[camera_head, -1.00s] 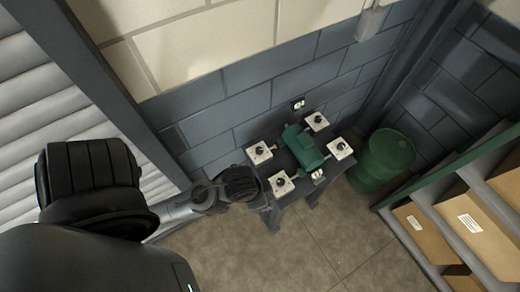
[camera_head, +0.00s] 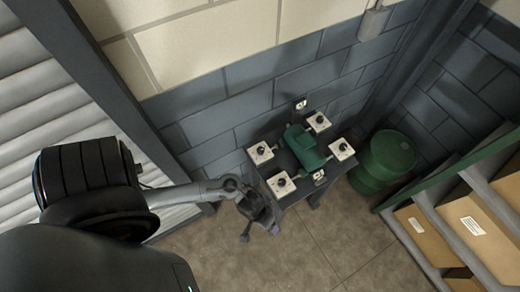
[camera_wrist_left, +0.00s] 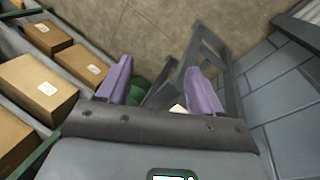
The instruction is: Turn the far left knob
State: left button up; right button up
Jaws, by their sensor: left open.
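Several white plates with black knobs sit around a green motor-like casing (camera_head: 305,148) on a small dark table (camera_head: 284,164). The far left knob (camera_head: 261,150) is at the table's back left corner, near the wall. The near left knob (camera_head: 281,182) is in front of it. My left gripper (camera_head: 260,233) is at the near left side of the table, apart from the far left knob. In the left wrist view its purple fingers (camera_wrist_left: 160,88) are spread with nothing held between them. A bit of a white plate (camera_wrist_left: 178,108) shows between them, partly hidden. My right gripper is not in view.
A green drum (camera_head: 384,160) stands right of the table. Shelves with cardboard boxes (camera_head: 470,233) are at the right. A block wall (camera_head: 225,115) with an outlet (camera_head: 300,103) is behind the table. The floor (camera_head: 330,235) in front is clear.

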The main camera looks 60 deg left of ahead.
pick_arm(q)
jog(key=a+f+g, duration=0.2)
jog(key=a+f, duration=0.3)
notch_tip(320, 180, up, 7)
jog(key=n+y+b, duration=0.2)
jog(key=y+b, duration=0.1)
jog(key=b, duration=0.1)
send_over(261, 150)
notch_tip(261, 150, down, 8)
jog(key=b, duration=0.3)
jog(key=shift+s, duration=0.1)
jog(key=shift+f, duration=0.55)
